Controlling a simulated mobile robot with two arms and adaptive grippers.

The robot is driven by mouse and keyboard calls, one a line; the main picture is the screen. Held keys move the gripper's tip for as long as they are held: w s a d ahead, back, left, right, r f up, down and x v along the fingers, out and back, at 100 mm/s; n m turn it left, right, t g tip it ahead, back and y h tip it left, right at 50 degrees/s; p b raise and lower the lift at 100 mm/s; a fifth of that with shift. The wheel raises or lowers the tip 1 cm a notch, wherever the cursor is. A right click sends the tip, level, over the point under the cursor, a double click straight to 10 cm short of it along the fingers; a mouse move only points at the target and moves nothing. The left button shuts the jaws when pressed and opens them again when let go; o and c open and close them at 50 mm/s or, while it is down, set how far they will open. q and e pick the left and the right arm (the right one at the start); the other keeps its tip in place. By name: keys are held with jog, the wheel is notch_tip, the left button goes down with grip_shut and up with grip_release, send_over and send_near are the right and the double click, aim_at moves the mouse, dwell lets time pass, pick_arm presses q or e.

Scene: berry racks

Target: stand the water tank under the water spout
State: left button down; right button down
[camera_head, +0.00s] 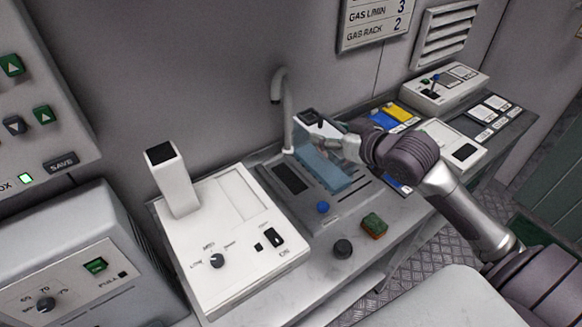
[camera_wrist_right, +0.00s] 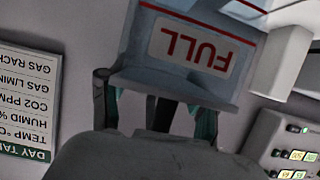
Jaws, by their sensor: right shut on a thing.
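The water tank (camera_head: 322,170) is a see-through blue box with a white and dark top. It is just right of the water spout (camera_head: 286,110), a grey curved pipe at the wall, over the grey tray panel (camera_head: 338,202). I cannot tell whether its base touches the panel. My right gripper (camera_head: 345,147) comes in from the right and is shut on the tank's upper right side. In the right wrist view the tank (camera_wrist_right: 205,85) fills the upper middle, with a red line and an upside-down FULL label. My left gripper is not in view.
A white machine (camera_head: 232,285) with an upright post stands left of the panel. A blue knob (camera_head: 323,207), a sponge (camera_head: 374,225) and a black knob (camera_head: 343,248) are at the front. Coloured cards (camera_head: 392,116) and white devices (camera_head: 445,92) lie to the right.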

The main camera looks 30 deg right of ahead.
aim_at(294, 148)
jog(key=w+a+f, duration=0.1)
jog(key=w+f, duration=0.1)
jog(key=w, duration=0.1)
jog(key=w+a+f+p, duration=0.1)
jog(key=w+f, duration=0.1)
jog(key=w, duration=0.1)
jog(key=w+a+f, duration=0.2)
jog(key=w, duration=0.2)
jog(key=shift+f+p, duration=0.5)
jog(key=shift+f, duration=1.65)
jog(key=shift+c, duration=1.2)
grip_release()
jog(key=shift+s+f, duration=0.1)
jog(key=shift+f, duration=0.05)
jog(key=b+v, duration=0.1)
jog(key=v, duration=1.1)
